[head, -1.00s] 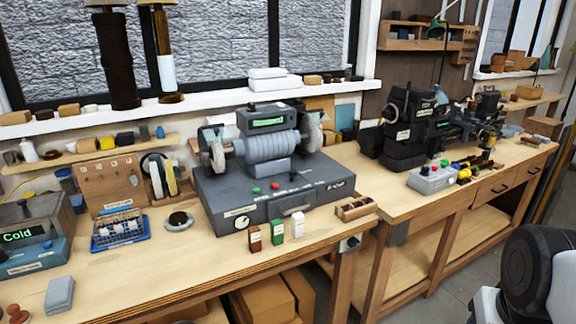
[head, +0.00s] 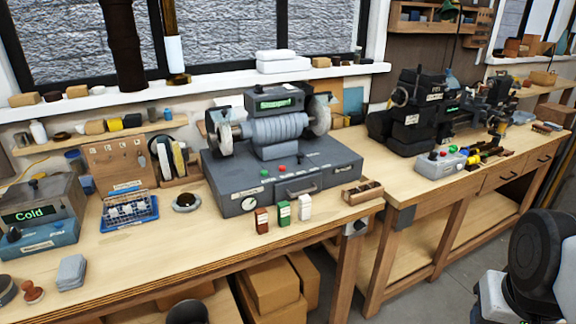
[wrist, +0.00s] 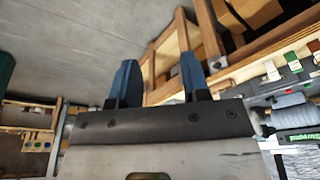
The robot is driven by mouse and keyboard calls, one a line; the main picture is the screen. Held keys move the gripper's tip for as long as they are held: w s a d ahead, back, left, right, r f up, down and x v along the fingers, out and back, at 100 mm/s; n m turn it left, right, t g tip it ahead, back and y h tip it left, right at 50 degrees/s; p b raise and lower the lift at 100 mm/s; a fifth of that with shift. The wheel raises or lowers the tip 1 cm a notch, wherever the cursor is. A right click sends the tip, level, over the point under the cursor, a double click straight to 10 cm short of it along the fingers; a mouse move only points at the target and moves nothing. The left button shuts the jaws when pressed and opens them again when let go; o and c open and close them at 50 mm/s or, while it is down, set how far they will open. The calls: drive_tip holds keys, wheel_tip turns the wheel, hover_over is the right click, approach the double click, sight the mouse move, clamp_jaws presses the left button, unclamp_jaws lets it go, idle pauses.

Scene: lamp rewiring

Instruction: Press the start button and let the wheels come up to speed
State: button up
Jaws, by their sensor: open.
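The grey polishing machine (head: 330,168) stands on the near bench with a pale wheel at each end, the left wheel (head: 222,130) and the right wheel (head: 319,116). The head view shows only part of my arm, bottom right.
Brown, green and white blocks (head: 283,214) stand before the machine, with a wooden tray (head: 362,192) to their right. A control box (head: 440,162) with coloured buttons sits by the dark lathe (head: 412,120). Cardboard boxes (head: 270,282) lie below. Floor between bench and arm is clear.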

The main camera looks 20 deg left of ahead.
clamp_jaws()
idle(1.5)
